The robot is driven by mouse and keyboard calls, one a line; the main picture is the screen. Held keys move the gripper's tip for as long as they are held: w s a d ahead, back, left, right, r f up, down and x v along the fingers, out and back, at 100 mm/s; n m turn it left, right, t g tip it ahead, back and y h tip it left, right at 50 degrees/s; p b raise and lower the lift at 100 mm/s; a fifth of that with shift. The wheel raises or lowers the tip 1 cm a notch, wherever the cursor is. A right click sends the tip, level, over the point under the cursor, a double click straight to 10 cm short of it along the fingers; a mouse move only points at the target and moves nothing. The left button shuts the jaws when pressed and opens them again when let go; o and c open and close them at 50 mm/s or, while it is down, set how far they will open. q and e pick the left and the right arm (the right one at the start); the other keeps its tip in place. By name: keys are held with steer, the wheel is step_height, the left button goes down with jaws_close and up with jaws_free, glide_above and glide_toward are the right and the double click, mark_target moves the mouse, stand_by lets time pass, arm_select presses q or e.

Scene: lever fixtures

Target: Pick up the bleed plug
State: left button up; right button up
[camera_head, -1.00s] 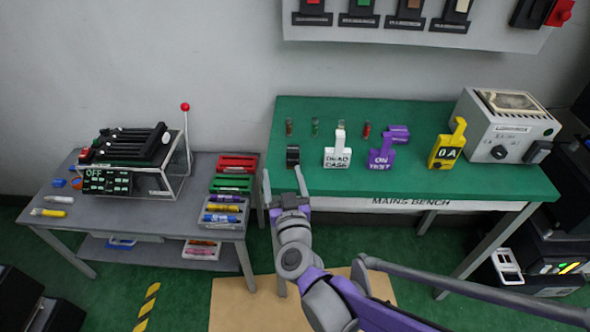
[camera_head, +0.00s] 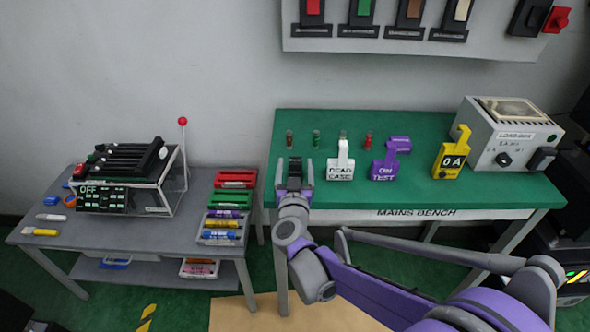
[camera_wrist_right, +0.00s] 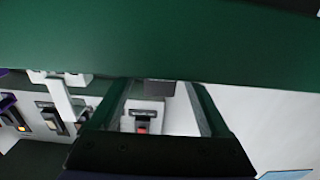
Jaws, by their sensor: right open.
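A small dark block (camera_head: 294,166), which I take to be the bleed plug, is at the left front of the green mains bench (camera_head: 430,190). My right gripper (camera_head: 294,175) is open, with a finger on each side of the block in the head view. In the right wrist view the dark block (camera_wrist_right: 160,88) shows between the finger ends; I cannot tell whether the fingers touch it. My left gripper is not in view.
A white "dead case" tag (camera_head: 340,168), a purple "on test" tag (camera_head: 384,168) and a yellow "0 A" tag (camera_head: 450,160) stand right of the gripper. Small vials line the bench behind. A grey load box (camera_head: 510,140) stands right. A grey table (camera_head: 120,240) is left.

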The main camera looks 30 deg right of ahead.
steer(key=shift+w+d, duration=0.35)
steer(key=shift+w, duration=0.2)
steer(key=shift+s, duration=0.1)
jaws_close()
